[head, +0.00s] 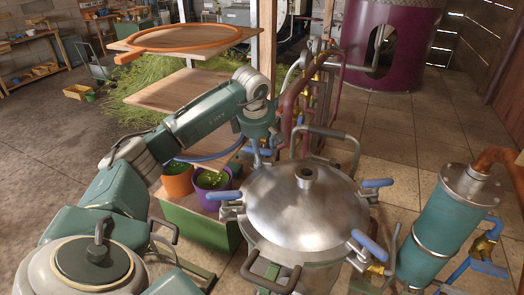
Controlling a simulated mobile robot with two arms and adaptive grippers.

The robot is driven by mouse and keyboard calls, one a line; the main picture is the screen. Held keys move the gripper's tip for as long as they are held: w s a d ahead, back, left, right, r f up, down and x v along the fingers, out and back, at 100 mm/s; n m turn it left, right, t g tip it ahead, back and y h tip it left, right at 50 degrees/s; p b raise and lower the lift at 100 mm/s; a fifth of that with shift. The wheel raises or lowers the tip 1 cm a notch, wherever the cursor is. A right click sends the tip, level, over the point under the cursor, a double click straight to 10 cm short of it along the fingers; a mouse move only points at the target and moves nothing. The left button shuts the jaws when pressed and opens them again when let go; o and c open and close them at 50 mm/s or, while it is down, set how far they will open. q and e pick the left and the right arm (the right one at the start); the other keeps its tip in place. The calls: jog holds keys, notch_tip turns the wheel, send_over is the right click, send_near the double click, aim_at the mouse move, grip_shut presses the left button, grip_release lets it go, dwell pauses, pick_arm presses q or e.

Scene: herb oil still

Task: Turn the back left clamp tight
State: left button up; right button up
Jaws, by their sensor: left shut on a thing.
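The steel still pot (300,222) stands right of centre, with a domed lid and a short neck on top. Clamps with blue handles sit around its rim. The back left clamp (265,152) is at the far left of the lid, mostly hidden by my left gripper. My left gripper (262,155) reaches down from above and is shut on this clamp's handle. The other clamps show their blue handles at the left (224,195), the back right (377,183) and the front right (369,245). My right gripper is out of view.
A teal cylinder (436,230) with a copper pipe stands to the right. Orange (177,183) and purple (212,198) pots stand left of the still.

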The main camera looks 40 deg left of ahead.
pick_arm(q)
jog(key=shift+a+r+m, duration=0.15)
jog(key=shift+m, duration=0.25)
jog(key=m+h+b, duration=0.1)
jog(key=m, duration=0.2)
jog(key=shift+o, duration=0.2)
jog(key=shift+s+r+m+h, duration=0.1)
jog(key=shift+m+h, duration=0.3)
jog(key=shift+m, duration=0.65)
jog(key=shift+s+r+m+h, duration=0.1)
jog(key=shift+m+h, duration=0.3)
jog(key=shift+m, duration=0.65)
jog(key=shift+d, duration=0.2)
jog(key=o, duration=1)
jog(key=shift+c, duration=0.2)
jog(key=shift+o, duration=0.2)
jog(key=shift+f, duration=0.15)
jog(key=v, duration=1.2)
jog(key=shift+s, duration=0.2)
